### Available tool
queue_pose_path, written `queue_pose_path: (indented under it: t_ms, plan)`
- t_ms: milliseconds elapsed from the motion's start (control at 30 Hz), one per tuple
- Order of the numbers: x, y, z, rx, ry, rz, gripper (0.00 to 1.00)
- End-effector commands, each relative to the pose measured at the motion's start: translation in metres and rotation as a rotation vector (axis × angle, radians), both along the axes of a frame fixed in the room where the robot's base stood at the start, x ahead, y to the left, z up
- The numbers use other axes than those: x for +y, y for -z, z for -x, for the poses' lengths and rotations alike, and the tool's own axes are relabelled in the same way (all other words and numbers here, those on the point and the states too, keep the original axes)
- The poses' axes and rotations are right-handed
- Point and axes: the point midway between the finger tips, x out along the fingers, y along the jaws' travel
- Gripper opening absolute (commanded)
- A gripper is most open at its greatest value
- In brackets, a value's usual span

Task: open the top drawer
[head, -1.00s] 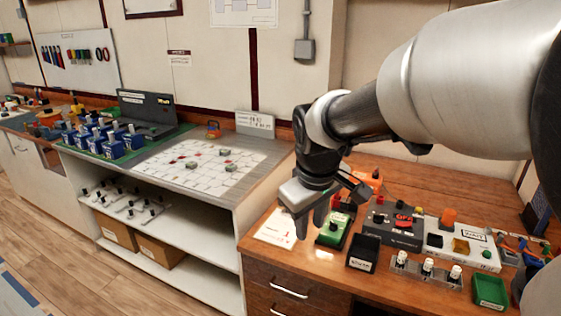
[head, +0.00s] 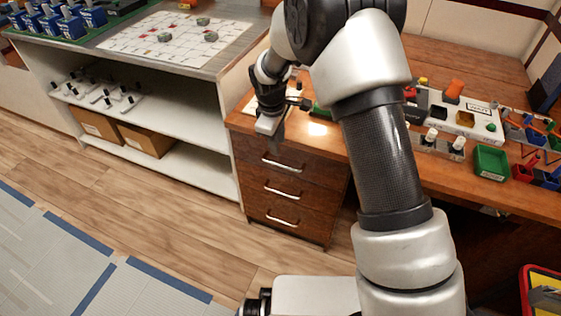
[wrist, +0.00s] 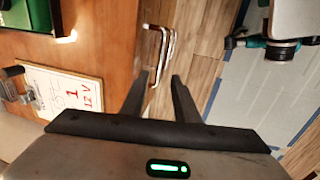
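The top drawer (head: 312,173) is the uppermost of three brown wooden drawers under the right-hand desk, and it looks shut. Its silver bar handle (head: 282,164) runs across its front. My gripper (head: 275,138) is at the desk's front edge, above and slightly left of that handle, pointing down. Silver drawer handles (wrist: 158,42) show just beyond the fingertips, overlapping, so I cannot tell which is which. No contact with the handle shows.
The middle drawer (head: 308,192) and bottom drawer (head: 305,223) look shut. The desktop holds a green bin (head: 491,162) and a white panel box (head: 465,122). A white shelf unit (head: 185,131) stands to the left. The wooden floor before the drawers is clear.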

Motion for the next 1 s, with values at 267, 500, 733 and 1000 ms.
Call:
queue_pose_path:
  t_ms: [267,500,733,1000]
  plan:
    - [-0.004,0.063,-0.01,0.002,0.001,0.001,0.28]
    - [-0.006,0.096,-0.017,0.0,0.0,0.0,0.28]
    - [-0.007,0.104,-0.019,-0.001,0.001,-0.001,0.28]
    - [-0.007,0.104,-0.019,-0.001,0.001,-0.001,0.16]
